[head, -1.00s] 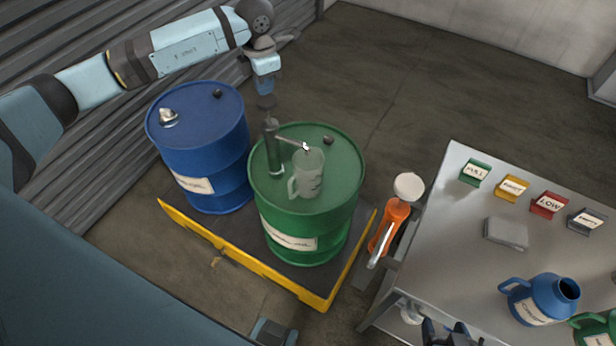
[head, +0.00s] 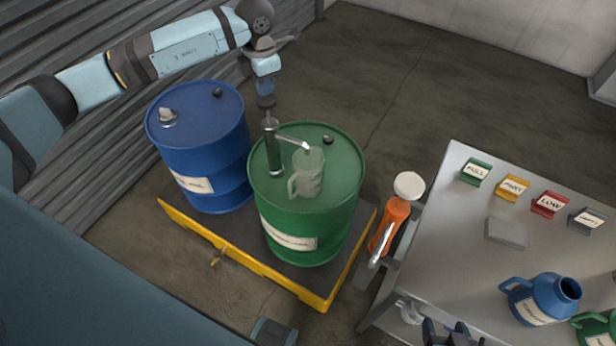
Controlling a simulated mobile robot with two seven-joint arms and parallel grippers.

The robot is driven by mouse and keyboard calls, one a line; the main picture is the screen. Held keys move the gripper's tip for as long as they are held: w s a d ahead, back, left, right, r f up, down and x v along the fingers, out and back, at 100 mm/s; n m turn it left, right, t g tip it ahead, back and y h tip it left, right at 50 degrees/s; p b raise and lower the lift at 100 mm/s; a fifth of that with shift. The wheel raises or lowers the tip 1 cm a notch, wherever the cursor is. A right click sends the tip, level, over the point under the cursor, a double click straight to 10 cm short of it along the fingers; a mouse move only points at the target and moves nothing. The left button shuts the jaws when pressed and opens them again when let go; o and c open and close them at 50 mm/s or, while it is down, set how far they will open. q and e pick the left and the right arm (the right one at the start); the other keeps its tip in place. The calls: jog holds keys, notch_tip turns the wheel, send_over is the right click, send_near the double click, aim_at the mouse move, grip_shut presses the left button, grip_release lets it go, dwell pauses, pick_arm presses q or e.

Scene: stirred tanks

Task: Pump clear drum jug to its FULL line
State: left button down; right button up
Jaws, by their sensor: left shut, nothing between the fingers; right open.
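A clear jug (head: 308,178) stands upright on top of the green drum (head: 300,225), its handle to the left. Its liquid level and FULL line are too small to read. A hand pump (head: 273,150) stands in the green drum's lid, left of the jug, with its spout (head: 295,142) reaching over the jug's mouth. My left gripper (head: 266,102) is shut and empty, directly above the pump's top; I cannot tell whether it touches it. My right gripper (head: 452,335) is open at the bottom edge, in front of the metal table, apart from the jug.
A blue drum (head: 200,150) stands left of the green one on a yellow-edged pallet (head: 240,265). An orange hand tool or pump (head: 393,228) stands beside the metal table (head: 440,240). The table holds coloured label blocks (head: 513,188), a grey pad (head: 507,232), a blue jug (head: 540,298) and a green jug (head: 597,326).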

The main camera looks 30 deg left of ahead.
aim_at(266, 99)
pick_arm(q)
jog(key=shift+f+b, duration=1.1)
jog(key=shift+f, duration=0.55)
jog(key=shift+f+b, duration=1.45)
jog(key=shift+f, duration=0.7)
jog(key=shift+r+p, duration=1)
jog(key=shift+r, duration=0.75)
jog(key=shift+r+p, duration=1.05)
jog(key=shift+r, duration=1.1)
